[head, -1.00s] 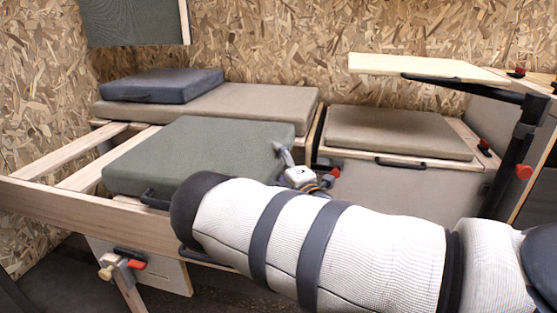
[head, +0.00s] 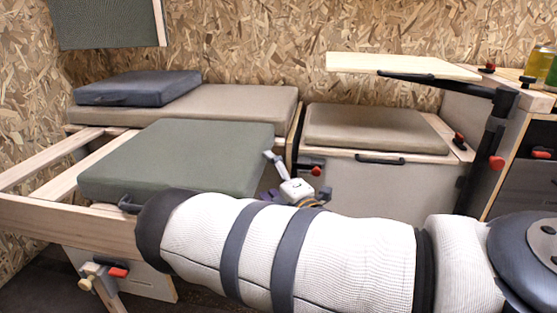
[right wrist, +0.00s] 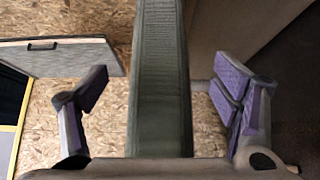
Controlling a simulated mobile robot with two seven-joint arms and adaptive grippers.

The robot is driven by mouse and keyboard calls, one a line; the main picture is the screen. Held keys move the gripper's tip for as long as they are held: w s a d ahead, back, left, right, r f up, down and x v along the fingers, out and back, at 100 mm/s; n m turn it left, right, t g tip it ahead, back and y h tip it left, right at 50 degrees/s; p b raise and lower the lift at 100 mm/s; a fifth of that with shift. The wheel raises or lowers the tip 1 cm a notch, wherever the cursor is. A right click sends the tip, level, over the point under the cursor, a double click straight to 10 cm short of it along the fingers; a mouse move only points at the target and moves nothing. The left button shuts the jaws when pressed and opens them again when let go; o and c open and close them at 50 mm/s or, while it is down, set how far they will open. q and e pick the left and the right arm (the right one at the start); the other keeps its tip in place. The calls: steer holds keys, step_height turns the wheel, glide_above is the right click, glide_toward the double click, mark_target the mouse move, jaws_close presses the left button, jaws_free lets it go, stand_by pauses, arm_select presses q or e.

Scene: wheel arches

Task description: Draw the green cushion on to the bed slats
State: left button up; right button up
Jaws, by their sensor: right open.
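The green cushion (head: 180,155) lies flat over the right part of the bed slats (head: 60,185), with bare slats showing to its left. A dark handle (head: 129,205) is on its front side. My right gripper (head: 268,178) is at the cushion's right end, partly hidden by my own arm. In the right wrist view the cushion's edge (right wrist: 160,90) runs upright between the two open purple-padded fingers, with a gap on each side. I see no finger closed on it. My left gripper is not in view.
A beige bench cushion (head: 235,105) with a blue cushion (head: 137,87) on it lies behind. A beige-topped box (head: 375,128) stands right, below a wooden swing table (head: 400,66). A red-handled clamp (head: 118,272) sits on the frame front.

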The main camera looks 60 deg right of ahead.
steer(key=v, duration=0.6)
